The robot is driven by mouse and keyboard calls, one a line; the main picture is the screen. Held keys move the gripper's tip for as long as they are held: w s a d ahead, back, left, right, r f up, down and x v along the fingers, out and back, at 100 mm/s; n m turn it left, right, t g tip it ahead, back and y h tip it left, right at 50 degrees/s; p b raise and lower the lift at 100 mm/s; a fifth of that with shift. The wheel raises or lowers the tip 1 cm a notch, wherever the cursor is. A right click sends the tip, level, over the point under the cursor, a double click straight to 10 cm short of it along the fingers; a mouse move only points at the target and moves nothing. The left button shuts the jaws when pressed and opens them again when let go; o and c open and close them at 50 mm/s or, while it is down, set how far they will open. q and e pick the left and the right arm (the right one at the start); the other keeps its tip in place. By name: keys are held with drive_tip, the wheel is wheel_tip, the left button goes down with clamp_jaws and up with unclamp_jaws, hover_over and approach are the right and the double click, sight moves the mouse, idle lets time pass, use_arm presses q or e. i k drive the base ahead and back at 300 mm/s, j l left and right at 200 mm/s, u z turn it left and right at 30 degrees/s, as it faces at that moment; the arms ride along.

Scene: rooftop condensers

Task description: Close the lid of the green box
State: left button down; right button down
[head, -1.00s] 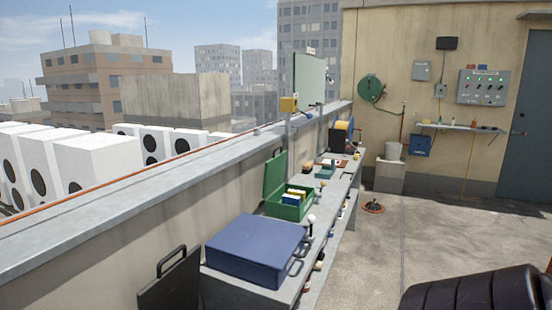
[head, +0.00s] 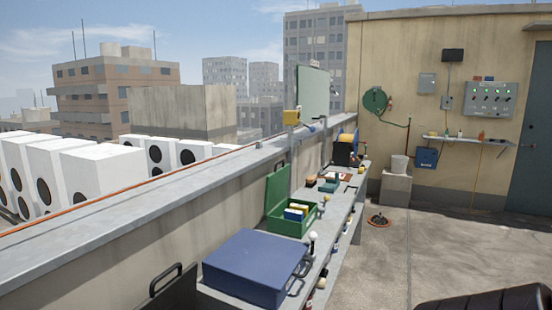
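The green box (head: 290,226) stands on the grey bench along the parapet wall. Its lid (head: 278,191) is open and stands upright at the wall side. Yellow, white and blue items (head: 295,211) show inside the box. Neither of my grippers is in view. A black ribbed shape at the bottom right is possibly part of my own arm.
A large blue case (head: 250,266) lies on the near end of the grey bench (head: 345,207), in front of the green box. A cable reel (head: 345,148) and small items stand farther along. The concrete floor (head: 400,262) right of the bench is mostly clear.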

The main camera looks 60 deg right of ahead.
sight(277, 182)
drive_tip(key=l, duration=0.6)
drive_tip(key=k+l, duration=0.15)
drive_tip(key=l, duration=0.45)
drive_tip(key=l+u, duration=0.1)
drive_tip(key=l, duration=0.5)
drive_tip(key=k+l, duration=0.15)
drive_tip(key=l, duration=0.4)
drive_tip(key=l+u, duration=0.1)
drive_tip(key=l, duration=0.5)
drive_tip(key=k+l, duration=0.15)
drive_tip(key=l, duration=0.45)
